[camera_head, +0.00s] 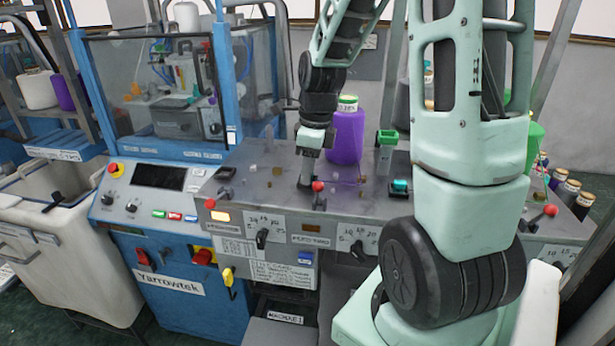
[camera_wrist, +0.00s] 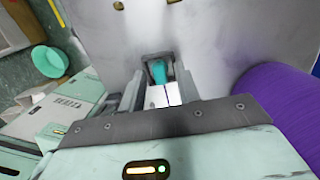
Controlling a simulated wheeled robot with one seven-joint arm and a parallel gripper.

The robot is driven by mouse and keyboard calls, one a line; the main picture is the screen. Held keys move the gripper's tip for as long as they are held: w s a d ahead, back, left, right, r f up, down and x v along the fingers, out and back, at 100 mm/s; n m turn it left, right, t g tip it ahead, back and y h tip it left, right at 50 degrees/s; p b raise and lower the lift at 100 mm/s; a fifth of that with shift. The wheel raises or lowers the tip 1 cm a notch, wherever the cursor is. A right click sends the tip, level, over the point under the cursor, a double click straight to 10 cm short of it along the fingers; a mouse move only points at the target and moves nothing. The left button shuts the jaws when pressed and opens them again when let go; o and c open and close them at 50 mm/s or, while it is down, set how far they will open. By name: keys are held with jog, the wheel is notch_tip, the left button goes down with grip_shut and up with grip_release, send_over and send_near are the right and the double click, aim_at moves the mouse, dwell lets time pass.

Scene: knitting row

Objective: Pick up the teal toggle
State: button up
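My gripper (camera_head: 306,184) points down at the grey machine top, left of the purple yarn cone. In the wrist view, a small teal piece (camera_wrist: 157,72), apparently the teal toggle, shows between the fingertips of my gripper (camera_wrist: 160,82), with dark surfaces around it. I cannot tell whether the fingers touch it. In the head view it does not show at the fingertips. A teal block (camera_head: 400,186) on a dark base sits farther right on the machine top, apart from my gripper; I cannot tell whether it is the same kind of piece.
The purple yarn cone (camera_head: 346,136) stands close right of my gripper and also shows in the wrist view (camera_wrist: 280,100). A red-knobbed lever (camera_head: 318,187) is close in front. Small pieces lie on the grey machine top (camera_head: 262,190).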

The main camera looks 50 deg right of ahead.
grip_shut()
notch_tip(320, 180, up, 10)
jog(key=b, duration=0.2)
jog(key=shift+r, duration=0.1)
dwell(0.3)
jog(key=d+r+p, duration=0.3)
jog(key=d, duration=0.2)
jog(key=d+r+p, duration=0.3)
jog(key=d+r, duration=0.1)
jog(key=d, duration=0.1)
jog(key=w+d+r+p, duration=0.1)
jog(key=d+r+p, duration=0.3)
jog(key=d, duration=0.1)
jog(key=shift+d, duration=0.1)
jog(key=shift+d+f, duration=0.15)
jog(key=shift+f, duration=0.1)
